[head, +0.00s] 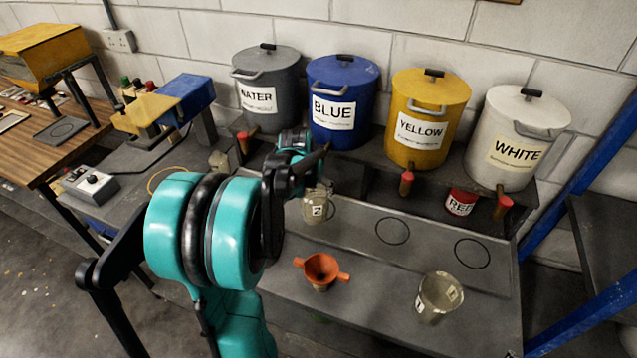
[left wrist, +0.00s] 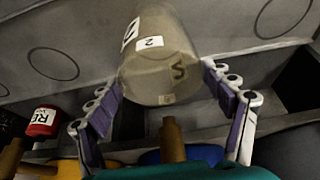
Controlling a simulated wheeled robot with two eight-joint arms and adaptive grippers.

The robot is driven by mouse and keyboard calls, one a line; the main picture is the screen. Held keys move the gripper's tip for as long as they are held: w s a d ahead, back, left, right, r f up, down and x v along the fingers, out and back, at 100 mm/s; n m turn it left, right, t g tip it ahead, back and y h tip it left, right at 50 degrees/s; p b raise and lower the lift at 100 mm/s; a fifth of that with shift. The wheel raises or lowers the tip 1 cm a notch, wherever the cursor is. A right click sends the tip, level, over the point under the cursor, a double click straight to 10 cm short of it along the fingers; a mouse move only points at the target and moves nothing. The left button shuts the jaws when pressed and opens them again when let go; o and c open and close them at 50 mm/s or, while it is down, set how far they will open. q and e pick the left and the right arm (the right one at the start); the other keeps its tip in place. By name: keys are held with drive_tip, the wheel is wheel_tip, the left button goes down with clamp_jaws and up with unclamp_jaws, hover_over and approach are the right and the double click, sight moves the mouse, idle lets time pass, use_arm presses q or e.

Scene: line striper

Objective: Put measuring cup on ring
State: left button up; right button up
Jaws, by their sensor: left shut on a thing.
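The measuring cup (head: 314,208), greyish and translucent with a white "2" label, stands in front of the blue drum in the head view. It fills the top middle of the left wrist view (left wrist: 160,55). My left gripper (left wrist: 162,78) is shut on it, with a purple-padded finger on each side. In the head view my teal arm covers much of that gripper. Black ring outlines (head: 392,230) and (head: 472,253) are bare on the grey panel, and part of another shows just right of the cup. I cannot tell whether the cup touches the panel. My right gripper is out of view.
A second measuring cup (head: 439,296) and an orange funnel (head: 321,270) stand near the bench front. Drums stand behind on a shelf: grey (head: 266,95), blue (head: 342,85), yellow (head: 429,100) and white (head: 520,125). Their taps jut forward near a red pot (head: 461,203).

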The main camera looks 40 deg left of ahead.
sight(320, 186)
use_arm(q)
drive_tip(key=w, duration=0.1)
drive_tip(key=w+f, duration=0.1)
drive_tip(key=w+a+b, duration=0.1)
drive_tip(key=w, duration=0.1)
drive_tip(key=shift+f, duration=0.15)
drive_tip(key=o, duration=1.3)
drive_tip(key=shift+a+f, duration=0.1)
drive_tip(key=shift+o, duration=0.2)
